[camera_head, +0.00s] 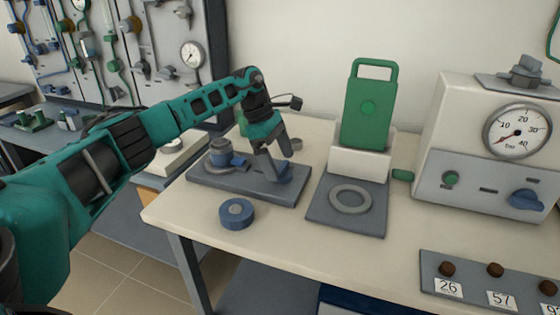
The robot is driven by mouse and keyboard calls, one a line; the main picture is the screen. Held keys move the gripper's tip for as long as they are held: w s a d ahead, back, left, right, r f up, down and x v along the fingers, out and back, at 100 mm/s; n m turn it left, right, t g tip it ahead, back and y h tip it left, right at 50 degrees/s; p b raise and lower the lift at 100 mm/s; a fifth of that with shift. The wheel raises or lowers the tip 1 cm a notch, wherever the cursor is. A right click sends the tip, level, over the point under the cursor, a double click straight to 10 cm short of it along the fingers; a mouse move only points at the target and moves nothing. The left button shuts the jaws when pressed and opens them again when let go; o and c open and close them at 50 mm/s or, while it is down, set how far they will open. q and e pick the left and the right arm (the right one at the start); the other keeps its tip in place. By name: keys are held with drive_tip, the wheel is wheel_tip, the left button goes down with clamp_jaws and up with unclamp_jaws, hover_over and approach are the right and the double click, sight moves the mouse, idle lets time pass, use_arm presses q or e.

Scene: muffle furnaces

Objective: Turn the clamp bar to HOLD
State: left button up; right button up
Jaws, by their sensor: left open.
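My left gripper (277,166) reaches in from the left and points down over the right part of a dark grey base plate (228,183) on the bench. Its fingers are apart. A blue-grey round fitting (220,153) stands on the left part of the plate. No HOLD marking is readable. My right gripper is not in view.
A blue ring-shaped piece (237,214) lies in front of the plate. To the right are a green handled block (370,108) in a white stand, a gauge box (482,150) with a blue knob, and a numbered panel (480,268).

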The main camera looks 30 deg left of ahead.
use_arm(q)
drive_tip(key=p+v, duration=0.1)
drive_tip(key=v, duration=1.1)
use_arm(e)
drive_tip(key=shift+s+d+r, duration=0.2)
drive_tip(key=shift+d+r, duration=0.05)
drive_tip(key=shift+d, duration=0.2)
use_arm(q)
drive_tip(key=shift+f, duration=0.1)
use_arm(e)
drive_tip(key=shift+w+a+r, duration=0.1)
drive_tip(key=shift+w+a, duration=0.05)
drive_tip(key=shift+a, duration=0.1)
